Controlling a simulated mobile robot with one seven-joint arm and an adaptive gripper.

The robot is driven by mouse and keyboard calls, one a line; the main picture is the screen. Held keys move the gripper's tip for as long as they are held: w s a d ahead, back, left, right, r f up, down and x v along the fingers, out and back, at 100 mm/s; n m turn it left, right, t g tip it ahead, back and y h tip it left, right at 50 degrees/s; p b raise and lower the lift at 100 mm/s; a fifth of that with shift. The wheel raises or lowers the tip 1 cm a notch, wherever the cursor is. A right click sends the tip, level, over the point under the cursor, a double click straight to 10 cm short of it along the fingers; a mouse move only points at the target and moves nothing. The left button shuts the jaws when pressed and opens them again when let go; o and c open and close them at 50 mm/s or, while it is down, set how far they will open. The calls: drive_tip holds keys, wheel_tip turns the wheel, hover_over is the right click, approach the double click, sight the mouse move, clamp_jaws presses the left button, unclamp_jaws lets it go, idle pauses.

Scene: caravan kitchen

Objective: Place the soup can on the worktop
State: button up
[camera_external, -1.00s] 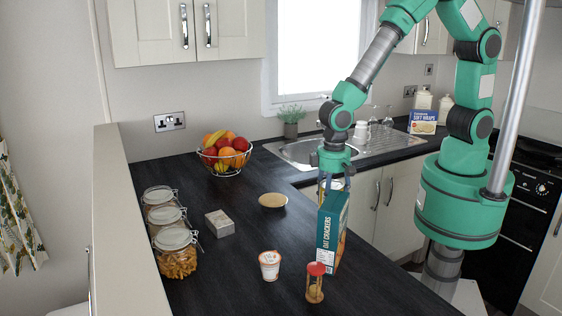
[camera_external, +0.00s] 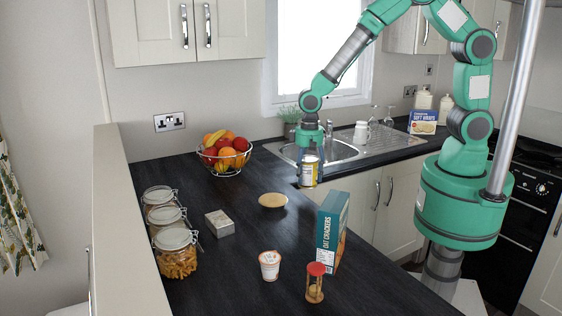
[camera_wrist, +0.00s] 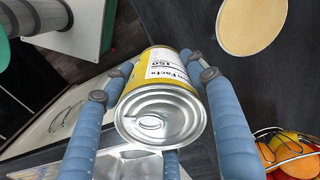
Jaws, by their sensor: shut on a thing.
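The soup can (camera_external: 309,172) is a yellow and white can with a silver lid. My gripper (camera_external: 310,162) is shut on it, fingers pointing down, near the worktop's edge on the sink side. In the wrist view the can (camera_wrist: 163,98) sits between blue fingers, its ring-pull lid facing the camera. The dark worktop (camera_external: 215,270) runs through the middle of the external view. I cannot tell whether the can's base touches it.
A shallow tan dish (camera_external: 272,200), a grey block (camera_external: 219,223) and glass jars (camera_external: 175,252) stand left. The fruit bowl (camera_external: 225,155) is behind. Bare worktop lies between them.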

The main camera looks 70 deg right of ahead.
drive_tip(key=w+d+m, duration=0.1)
drive_tip(key=d, duration=0.5)
drive_tip(key=w+d+m, duration=0.1)
drive_tip(key=d, duration=0.5)
drive_tip(key=w+d+m, duration=0.1)
drive_tip(key=d, duration=0.5)
drive_tip(key=shift+w+d+r, duration=0.1)
drive_tip(key=shift+w+d, duration=0.05)
drive_tip(key=shift+w, duration=0.05)
drive_tip(key=shift+w, duration=0.1)
drive_tip(key=w, duration=0.5)
drive_tip(key=w+f, duration=0.1)
drive_tip(key=w, duration=0.4)
drive_tip(key=w+d, duration=0.1)
drive_tip(key=w, duration=0.4)
drive_tip(key=shift+w+d+f+b, duration=0.1)
drive_tip(key=shift+w+f+b, duration=0.1)
drive_tip(key=shift+w+b, duration=0.2)
drive_tip(key=shift+f, duration=1.75)
drive_tip(key=shift+f, duration=0.15)
drive_tip(key=o, duration=1.6)
